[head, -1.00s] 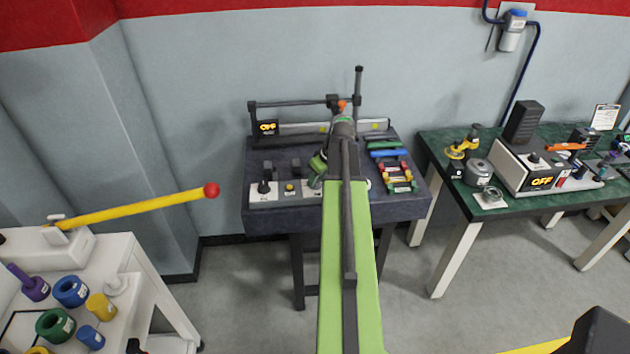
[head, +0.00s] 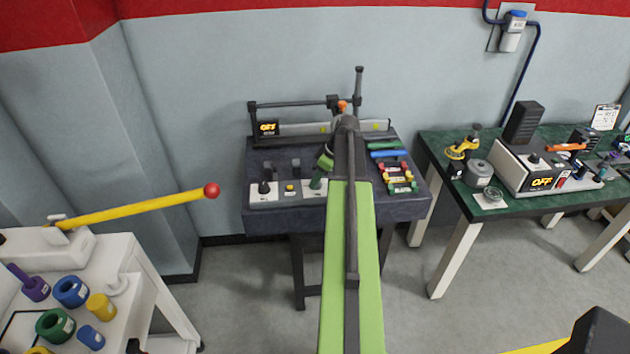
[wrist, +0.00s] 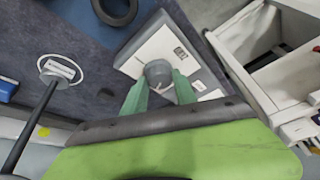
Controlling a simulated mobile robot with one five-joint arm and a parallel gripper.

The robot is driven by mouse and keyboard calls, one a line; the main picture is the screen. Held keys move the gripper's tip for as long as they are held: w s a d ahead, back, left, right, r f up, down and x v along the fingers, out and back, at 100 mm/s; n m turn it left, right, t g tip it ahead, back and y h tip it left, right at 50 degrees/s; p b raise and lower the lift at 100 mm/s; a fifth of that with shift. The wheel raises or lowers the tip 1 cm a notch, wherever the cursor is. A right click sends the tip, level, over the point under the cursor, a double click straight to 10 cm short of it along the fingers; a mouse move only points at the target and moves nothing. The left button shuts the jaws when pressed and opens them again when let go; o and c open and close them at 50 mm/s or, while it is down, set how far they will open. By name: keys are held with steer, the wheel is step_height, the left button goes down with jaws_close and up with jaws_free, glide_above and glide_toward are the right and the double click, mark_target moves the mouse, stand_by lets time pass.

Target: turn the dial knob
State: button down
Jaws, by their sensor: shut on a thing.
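The dial knob (wrist: 157,72) is a grey round knob on a white panel (wrist: 146,48) with a small dark label, in the wrist view. My gripper (wrist: 160,80) has one green finger on each side of the knob and is shut on it. In the head view my gripper (head: 316,181) reaches down to the small white panel (head: 313,196) at the front of the dark bench, and the knob itself is hidden there.
The dark bench (head: 275,220) also carries a black knob on a white box (head: 264,187), a yellow button (head: 290,188), coloured parts (head: 399,178) and an OFF display (head: 268,128). A yellow lever (head: 135,207) juts in from the left. A green-topped bench (head: 450,190) stands right.

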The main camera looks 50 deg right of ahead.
steer(key=n, duration=0.1)
steer(key=n+y, duration=0.1)
steer(key=n, duration=0.1)
steer(key=n+g, duration=0.1)
steer(key=n, duration=0.1)
steer(key=shift+w+d+y, duration=0.1)
steer(key=shift+w+y, duration=0.2)
stand_by(0.4)
steer(key=c, duration=1)
jaws_free()
steer(key=shift+s, duration=0.1)
steer(key=p+v, duration=1.6)
steer(key=v, duration=0.1)
steer(key=shift+r, duration=0.25)
steer(key=shift+d, duration=0.1)
